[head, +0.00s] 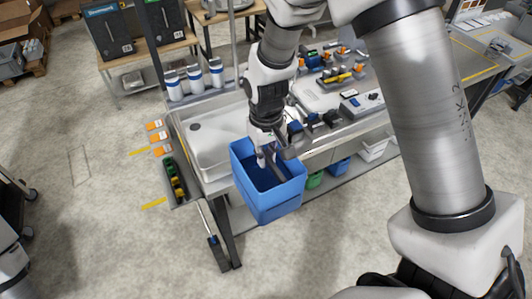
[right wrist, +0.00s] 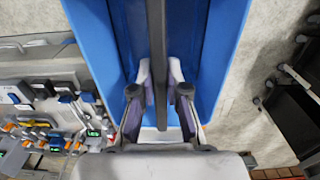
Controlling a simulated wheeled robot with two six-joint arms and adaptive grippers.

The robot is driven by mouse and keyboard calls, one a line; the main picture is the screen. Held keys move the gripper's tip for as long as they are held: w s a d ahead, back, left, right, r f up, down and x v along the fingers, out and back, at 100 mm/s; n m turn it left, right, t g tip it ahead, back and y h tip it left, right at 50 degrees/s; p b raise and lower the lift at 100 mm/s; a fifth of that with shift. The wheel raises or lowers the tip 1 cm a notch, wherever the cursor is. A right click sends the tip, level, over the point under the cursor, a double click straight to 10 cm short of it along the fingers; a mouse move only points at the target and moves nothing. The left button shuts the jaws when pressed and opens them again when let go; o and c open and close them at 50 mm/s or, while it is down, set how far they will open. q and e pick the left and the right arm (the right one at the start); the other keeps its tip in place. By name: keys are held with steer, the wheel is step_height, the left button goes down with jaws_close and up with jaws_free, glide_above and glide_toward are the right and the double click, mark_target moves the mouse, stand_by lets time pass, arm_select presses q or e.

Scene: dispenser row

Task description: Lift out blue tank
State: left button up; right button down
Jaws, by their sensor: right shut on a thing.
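The blue tank (head: 279,207) is an open box that hangs at the front edge of the workbench, near its left end. My right gripper (head: 268,160) reaches down over its open top and is shut on the tank's dark bar-like handle. In the right wrist view the fingers (right wrist: 160,88) close on both sides of this bar, and the blue walls of the tank (right wrist: 97,25) show on either side. The tank looks upright and clear of the floor; its underside is hidden. My left gripper is not in view.
A pale basin (head: 212,152) is set in the left end of the workbench, behind the tank. White bottles (head: 195,79) stand behind it. Tools and parts crowd the bench to the right. A green bin (head: 314,180) sits on the lower shelf. The floor (head: 110,200) at left is mostly free.

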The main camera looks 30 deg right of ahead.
steer(key=shift+w, duration=0.35)
steer(key=shift+s+r, duration=0.2)
steer(key=shift+r, duration=2.5)
steer(key=shift+w, duration=0.1)
